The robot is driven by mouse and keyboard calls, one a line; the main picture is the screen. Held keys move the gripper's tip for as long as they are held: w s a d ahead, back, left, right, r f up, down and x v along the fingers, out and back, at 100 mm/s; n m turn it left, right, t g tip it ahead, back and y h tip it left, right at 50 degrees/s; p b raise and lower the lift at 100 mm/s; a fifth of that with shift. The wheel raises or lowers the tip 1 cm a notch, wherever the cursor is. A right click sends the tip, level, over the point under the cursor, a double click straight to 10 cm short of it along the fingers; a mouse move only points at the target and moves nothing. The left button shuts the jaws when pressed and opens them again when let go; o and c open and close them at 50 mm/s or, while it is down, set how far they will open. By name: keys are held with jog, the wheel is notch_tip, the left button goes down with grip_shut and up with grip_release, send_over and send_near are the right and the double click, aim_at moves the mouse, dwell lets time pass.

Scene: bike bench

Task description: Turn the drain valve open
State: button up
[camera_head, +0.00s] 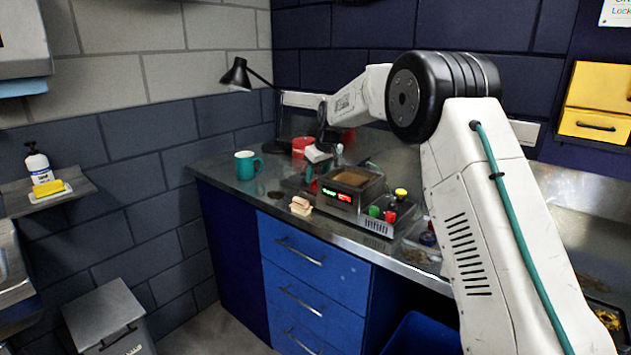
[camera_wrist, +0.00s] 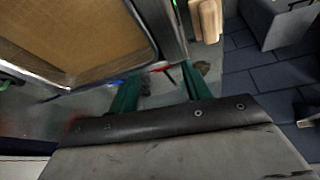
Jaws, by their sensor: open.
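The boxy bench unit (camera_head: 353,193) has a brown-filled open top, a lit green and red display, and green and red buttons. In the wrist view its wall and brown top (camera_wrist: 85,40) fill the upper left. A small red lever (camera_wrist: 168,76), which looks like the drain valve handle, shows beside the unit between my fingers. I cannot tell how far it is turned. My gripper (camera_wrist: 161,74) is open, with one green finger on each side of the lever; contact is not clear.
A beige block (camera_head: 300,205) lies at the bench front edge, left of the unit. A teal mug (camera_head: 246,165), a red container (camera_head: 302,146) and a black lamp (camera_head: 238,75) stand behind. A yellow-topped knob (camera_head: 400,194) is at the right.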

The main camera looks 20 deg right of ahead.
aim_at(315, 180)
jog(key=shift+x, duration=1.65)
jog(key=c, duration=0.9)
jog(key=shift+c, duration=0.2)
